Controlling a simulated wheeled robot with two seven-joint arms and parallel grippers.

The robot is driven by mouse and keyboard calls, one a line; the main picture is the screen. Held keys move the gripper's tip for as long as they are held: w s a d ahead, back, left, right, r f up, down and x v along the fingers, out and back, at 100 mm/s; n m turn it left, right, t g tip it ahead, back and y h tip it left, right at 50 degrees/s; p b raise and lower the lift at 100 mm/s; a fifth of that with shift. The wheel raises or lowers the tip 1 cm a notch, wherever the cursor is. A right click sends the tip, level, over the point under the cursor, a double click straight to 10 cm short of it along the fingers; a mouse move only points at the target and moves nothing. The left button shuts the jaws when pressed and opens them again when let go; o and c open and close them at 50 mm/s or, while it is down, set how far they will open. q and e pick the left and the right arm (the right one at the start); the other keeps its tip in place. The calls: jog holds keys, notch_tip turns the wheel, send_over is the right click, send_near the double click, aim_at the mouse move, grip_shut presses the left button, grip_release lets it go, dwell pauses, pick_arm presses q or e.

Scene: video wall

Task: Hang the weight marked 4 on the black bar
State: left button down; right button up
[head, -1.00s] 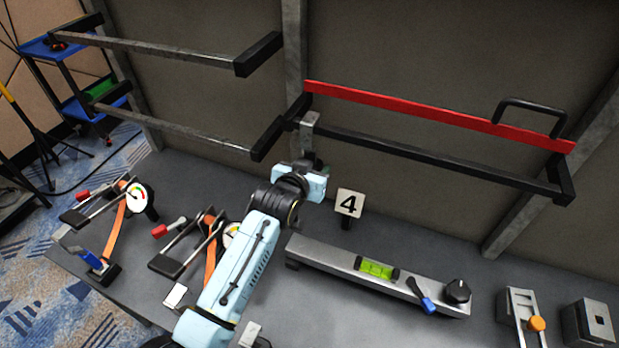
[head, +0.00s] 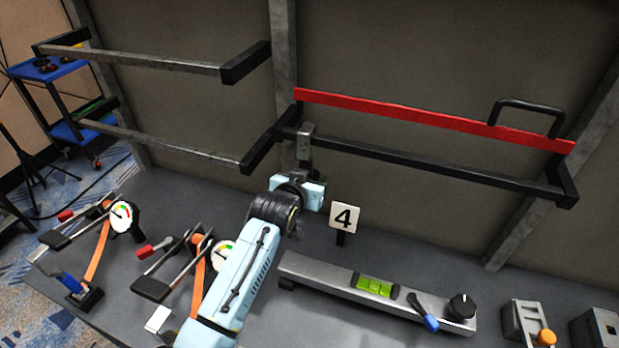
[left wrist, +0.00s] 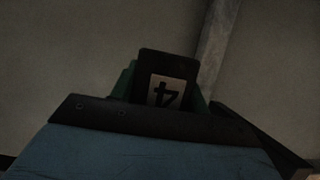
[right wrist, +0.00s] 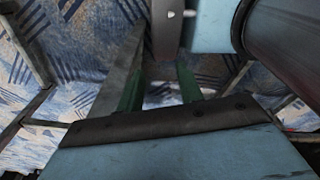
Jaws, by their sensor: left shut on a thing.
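My left gripper (head: 310,188) is shut on the weight marked 4, a dark block (left wrist: 167,65) whose pale label shows upside down in the left wrist view. In the head view, a grey metal hook (head: 305,143) rises above the gripper at the left part of the black bar (head: 430,167). The hook overlaps the bar in the picture; I cannot tell whether it touches or rests on it. The weight's body is mostly hidden behind my gripper and arm. My right gripper (right wrist: 160,90) shows only in the right wrist view, open and empty, with its green fingers apart.
A red bar (head: 430,120) with a black handle runs behind the black bar. A sign 4 (head: 344,217) stands on the grey table. A long level (head: 375,288) lies in front; clamps with gauges (head: 122,214) stand left. Two more rails (head: 160,60) jut out left.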

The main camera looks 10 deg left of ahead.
pick_arm(q)
jog(key=shift+r, duration=0.2)
jog(key=c, duration=0.6)
grip_release()
jog(key=shift+c, duration=0.2)
jog(key=shift+s+f, duration=0.1)
jog(key=shift+f, duration=0.25)
jog(key=p+v, duration=0.1)
jog(key=v, duration=1.2)
jog(key=shift+r, duration=0.4)
jog(key=shift+s+f, duration=0.1)
